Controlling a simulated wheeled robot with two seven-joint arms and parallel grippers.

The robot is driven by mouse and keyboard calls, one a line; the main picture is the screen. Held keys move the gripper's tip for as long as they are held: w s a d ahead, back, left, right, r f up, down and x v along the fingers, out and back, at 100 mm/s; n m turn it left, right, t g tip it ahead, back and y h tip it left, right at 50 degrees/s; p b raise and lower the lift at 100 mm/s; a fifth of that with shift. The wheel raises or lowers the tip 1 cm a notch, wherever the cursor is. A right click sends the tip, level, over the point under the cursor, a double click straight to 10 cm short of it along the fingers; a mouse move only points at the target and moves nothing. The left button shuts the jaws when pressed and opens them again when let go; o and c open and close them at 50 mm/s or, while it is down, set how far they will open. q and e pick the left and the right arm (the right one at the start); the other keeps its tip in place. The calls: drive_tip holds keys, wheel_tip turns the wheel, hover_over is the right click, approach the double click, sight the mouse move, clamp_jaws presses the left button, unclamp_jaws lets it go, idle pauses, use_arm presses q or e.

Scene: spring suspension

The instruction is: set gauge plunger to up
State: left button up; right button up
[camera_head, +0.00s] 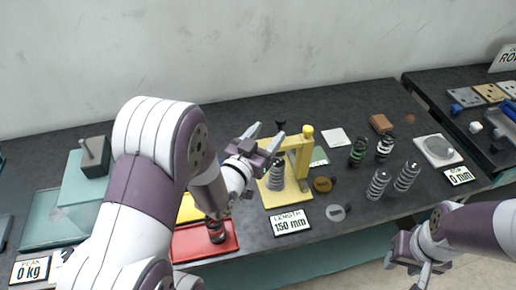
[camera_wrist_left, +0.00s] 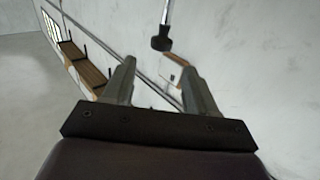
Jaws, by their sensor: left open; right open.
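The yellow length gauge (camera_head: 304,150) stands near the middle of the table, with a grey spring (camera_head: 276,178) upright on its base. Its display (camera_head: 290,222) reads 150 mm. The black plunger knob (camera_head: 281,125) shows above the gauge, beside my left fingertips. My left gripper (camera_head: 267,135) is open and empty, partly in front of the gauge. In the left wrist view, a black knob on a thin rod (camera_wrist_left: 160,43) appears just beyond the open fingers (camera_wrist_left: 158,68), roughly between them sideways. My right gripper (camera_head: 411,268) is open and empty at the lower right, off the table's front.
Several springs, including a green-ringed one (camera_head: 358,152), stand right of the gauge. A red tray (camera_head: 188,245) holding a dark spring lies left of it, partly behind my left arm. A scale plate (camera_head: 437,150) with a 0 mm display (camera_head: 459,176) is at right.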

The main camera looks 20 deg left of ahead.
use_arm(q)
drive_tip(key=s, duration=0.2)
drive_tip(key=s+a, duration=0.1)
drive_tip(key=s, duration=0.1)
drive_tip(key=shift+s+b, duration=0.3)
drive_tip(key=shift+s, duration=0.05)
drive_tip(key=s+a+f+n+g+y, duration=0.2)
drive_tip(key=s+a+f+g+y, duration=0.15)
drive_tip(key=f+g, duration=0.6)
drive_tip(key=s+d+r+g, duration=0.1)
drive_tip(key=s+d+g, duration=0.2)
drive_tip(key=s+g, duration=0.3)
drive_tip(key=shift+s+d+g, duration=0.3)
drive_tip(key=shift+s+g, duration=0.05)
drive_tip(key=shift+s, duration=1.4)
